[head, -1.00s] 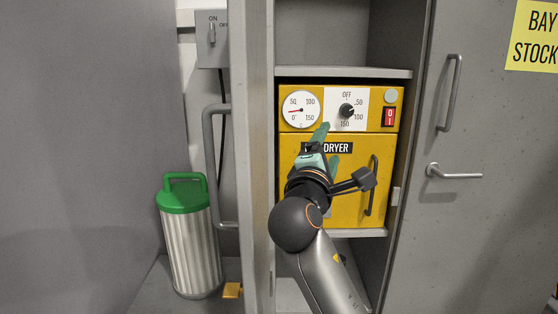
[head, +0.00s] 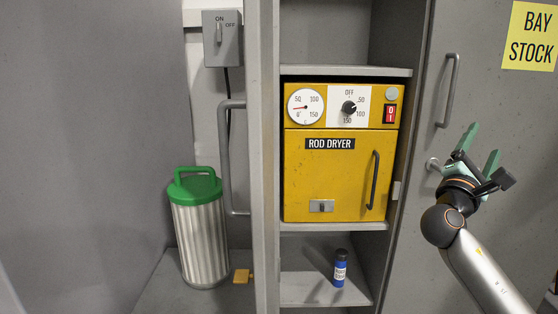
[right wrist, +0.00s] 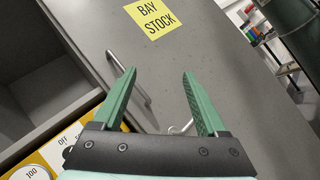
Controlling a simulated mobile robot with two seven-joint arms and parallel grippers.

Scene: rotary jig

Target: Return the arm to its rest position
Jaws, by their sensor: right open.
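My right gripper (head: 482,150) is open and empty, with green fingers. In the head view it is at the right, in front of the grey door (head: 495,95) with the yellow BAY STOCK sign. It overlaps the door's lever handle in the picture, and I cannot tell how far apart they are. In the right wrist view the open fingers (right wrist: 158,100) point toward the grey door, with nothing between them. My left gripper is not in view.
The yellow rod dryer (head: 325,185) stands on a cabinet shelf (head: 345,72). A blue bottle (head: 340,268) stands on the shelf below. A green-lidded canister (head: 199,235) stands at left. A switch box (head: 222,38) is on the wall. A long door handle (head: 449,90) sticks out.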

